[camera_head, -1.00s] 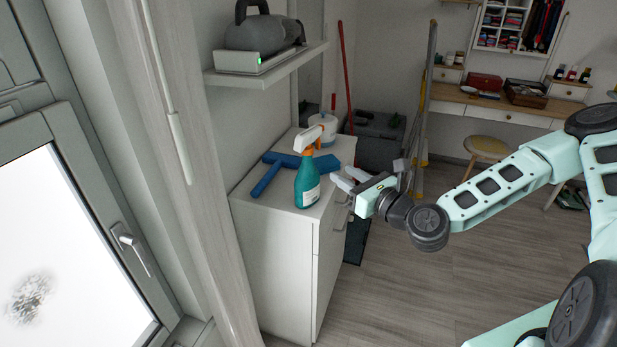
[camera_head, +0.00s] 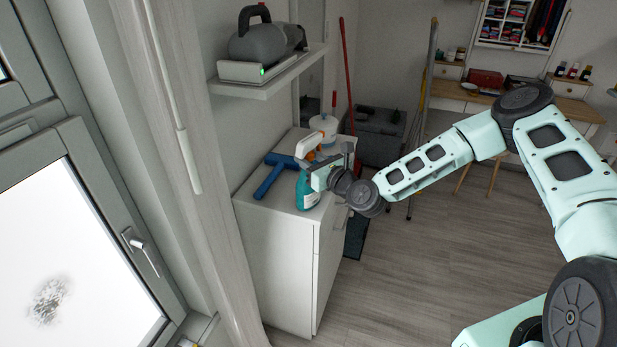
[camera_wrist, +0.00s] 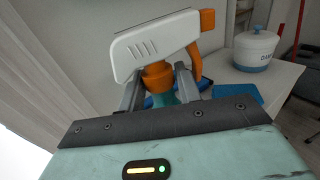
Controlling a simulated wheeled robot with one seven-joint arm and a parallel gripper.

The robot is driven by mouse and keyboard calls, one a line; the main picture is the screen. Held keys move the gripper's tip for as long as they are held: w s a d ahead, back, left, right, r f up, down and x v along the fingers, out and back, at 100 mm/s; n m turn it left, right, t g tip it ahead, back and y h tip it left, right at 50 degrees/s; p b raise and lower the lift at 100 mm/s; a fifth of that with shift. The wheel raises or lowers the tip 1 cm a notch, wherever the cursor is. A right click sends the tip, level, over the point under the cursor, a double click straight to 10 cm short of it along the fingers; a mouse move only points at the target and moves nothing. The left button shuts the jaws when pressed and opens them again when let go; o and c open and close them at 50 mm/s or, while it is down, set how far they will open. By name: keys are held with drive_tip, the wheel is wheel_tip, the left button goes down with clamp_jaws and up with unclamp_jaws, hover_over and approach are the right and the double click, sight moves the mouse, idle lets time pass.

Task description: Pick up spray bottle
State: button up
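The spray bottle (camera_head: 307,191) stands upright on top of the white cabinet. It has a teal body, an orange collar and a white and orange spray head. My gripper (camera_head: 311,176) is at the bottle's upper part and hides some of it in the head view. In the wrist view, the fingers of my gripper (camera_wrist: 158,88) are apart, one on each side of the bottle's neck (camera_wrist: 157,76), below the white spray head (camera_wrist: 153,45). Whether the fingers touch the neck is hard to tell.
A blue squeegee-like tool (camera_head: 270,178) lies left of the bottle on the cabinet (camera_head: 275,250). A white and blue canister (camera_head: 325,125) stands behind. A shelf (camera_head: 262,86) with a grey appliance is above. The window (camera_head: 85,240) is at left.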

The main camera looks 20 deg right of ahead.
drive_tip(key=shift+w, duration=0.15)
clamp_jaws()
drive_tip(key=shift+r, duration=0.15)
